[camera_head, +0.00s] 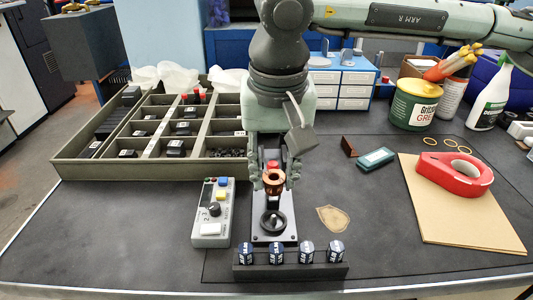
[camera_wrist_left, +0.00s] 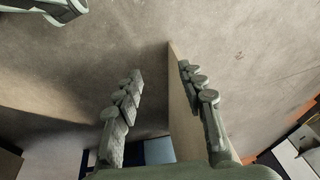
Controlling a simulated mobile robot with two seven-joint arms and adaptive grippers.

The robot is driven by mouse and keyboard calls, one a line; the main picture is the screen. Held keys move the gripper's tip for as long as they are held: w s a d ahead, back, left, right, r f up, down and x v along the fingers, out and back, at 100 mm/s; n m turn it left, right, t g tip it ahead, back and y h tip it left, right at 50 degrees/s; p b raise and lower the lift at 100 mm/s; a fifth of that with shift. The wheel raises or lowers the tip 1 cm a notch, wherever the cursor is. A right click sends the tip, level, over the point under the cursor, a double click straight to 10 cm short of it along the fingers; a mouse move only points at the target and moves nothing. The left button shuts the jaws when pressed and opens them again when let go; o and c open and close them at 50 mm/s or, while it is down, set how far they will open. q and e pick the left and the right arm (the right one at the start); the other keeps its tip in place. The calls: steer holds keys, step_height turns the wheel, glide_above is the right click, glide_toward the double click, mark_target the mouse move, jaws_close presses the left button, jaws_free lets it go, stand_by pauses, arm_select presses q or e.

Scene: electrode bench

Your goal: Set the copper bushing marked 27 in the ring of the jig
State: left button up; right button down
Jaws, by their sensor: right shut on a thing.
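A control box (camera_head: 212,213) stands left of the jig. A dark rack (camera_head: 291,270) with several labelled blue pieces is in front. A compartment tray (camera_head: 75,172) lies at the left.

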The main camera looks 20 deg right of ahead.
mark_target(274, 216)
steer(key=shift+f, duration=0.35)
steer(key=shift+s+f+b, duration=0.2)
steer(key=shift+f+b, duration=0.6)
steer(key=shift+f, duration=0.35)
arm_select(q)
steer(key=shift+a+r+b, duration=0.15)
steer(key=shift+r+b, duration=0.2)
steer(key=shift+r, duration=2.3)
arm_select(e)
steer(key=shift+w+f, duration=0.1)
steer(key=shift+f, duration=0.8)
arm_select(q)
steer(key=shift+f+b, duration=0.35)
arm_select(e)
steer(key=shift+s, duration=0.2)
arm_select(q)
steer(key=shift+f+b, duration=1.45)
arm_select(e)
steer(key=shift+f, duration=1.4)
steer(key=c, duration=1)
jaws_free()
steer(key=shift+c, duration=0.2)
